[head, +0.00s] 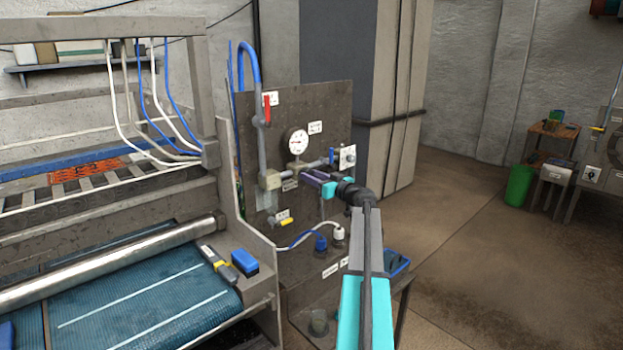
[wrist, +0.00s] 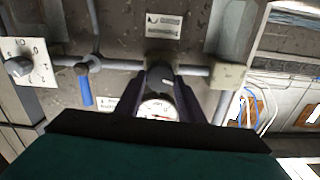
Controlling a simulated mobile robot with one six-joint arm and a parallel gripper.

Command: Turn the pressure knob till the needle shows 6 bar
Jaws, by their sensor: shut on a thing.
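My gripper (head: 310,178) reaches to the pipework on the dark upright panel (head: 330,105). In the wrist view, my gripper (wrist: 159,82) has its two dark fingers on either side of the dark round pressure knob (wrist: 158,74), shut on it. The knob is mostly hidden by the gripper in the head view. The round white pressure gauge (head: 297,141) sits on the panel just above the pipe. The gauge (wrist: 157,110) also shows between the fingers in the wrist view, partly covered. Its needle is too small to read for certain.
A blue valve lever (wrist: 86,88) and a white dial plate (wrist: 38,52) are beside the knob. A red lever (head: 267,110) stands on the panel's upper left. The scrubber's blue belt (head: 140,305) is at left. Open floor (head: 460,230) lies to the right.

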